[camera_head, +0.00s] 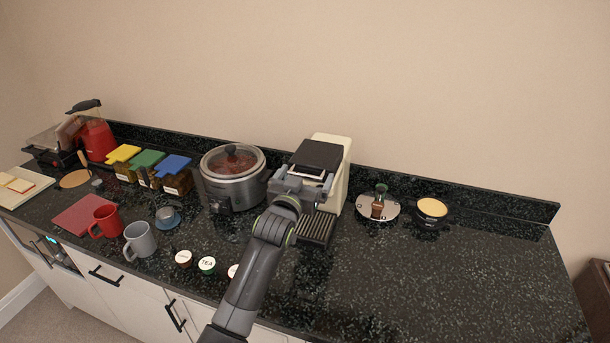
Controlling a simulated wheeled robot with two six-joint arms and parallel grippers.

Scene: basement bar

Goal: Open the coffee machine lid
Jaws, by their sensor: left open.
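The coffee machine (342,178) stands against the back of the dark counter, with a cream body and a dark ribbed drip tray (316,231) at its front. Its black lid (319,154) is on top; a lighter strip shows below the lid's front edge, and I cannot tell whether the lid is raised. My left gripper (303,181) is open in front of the machine's upper part, just below the lid's front edge. Whether it touches the lid is unclear. My gripper and arm hide much of the machine's front. My right gripper is out of view.
A slow cooker (231,190) stands close left of the machine. Mugs (140,240) and several round-lidded jars (207,265) are at front left. The counter's right front is clear.

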